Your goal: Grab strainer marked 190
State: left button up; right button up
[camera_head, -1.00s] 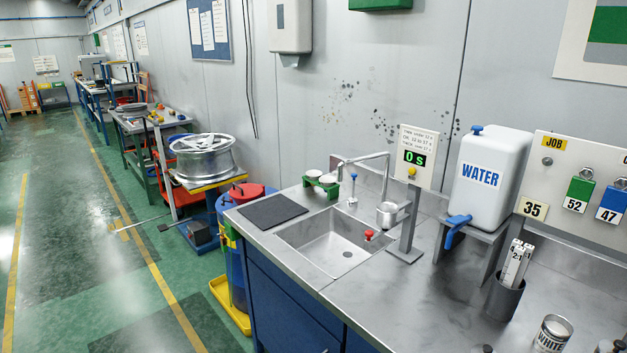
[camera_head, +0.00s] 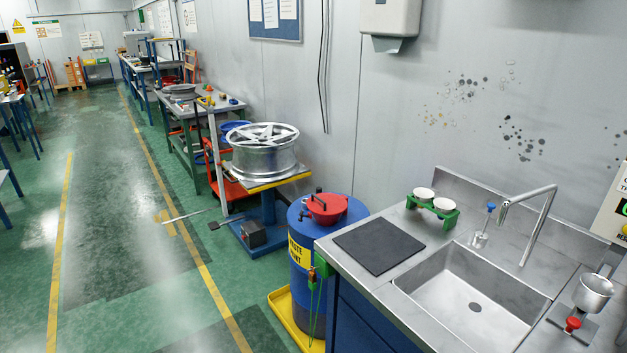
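Two small round white-topped pieces sit side by side in a green holder (camera_head: 432,215) at the back of the steel counter, left of the faucet. They may be strainers, the left one (camera_head: 424,194) and the right one (camera_head: 444,204). I cannot read any marking such as 190 on them. Neither of my grippers is in view.
A sink (camera_head: 470,297) with a tall faucet (camera_head: 535,225) lies right of the holder. A metal cup (camera_head: 594,293) stands at the right edge. A dark mat (camera_head: 379,246) lies at left. A blue drum (camera_head: 318,290) stands beside the counter, with open green floor further left.

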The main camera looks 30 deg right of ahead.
aim_at(425, 195)
jog(key=i+j, duration=0.1)
jog(key=i, duration=0.35)
jog(key=i+j, duration=0.1)
jog(key=i, duration=0.35)
jog(key=i+j+z, duration=0.1)
jog(key=i, duration=0.4)
jog(key=i+z, duration=0.25)
jog(key=z, duration=0.25)
jog(key=i+j+z, duration=0.15)
jog(key=z, duration=0.35)
jog(key=i+j+z, duration=0.2)
jog(key=z, duration=0.3)
jog(key=i+j+z, duration=0.15)
jog(key=j+z, duration=0.15)
jog(key=z, duration=0.2)
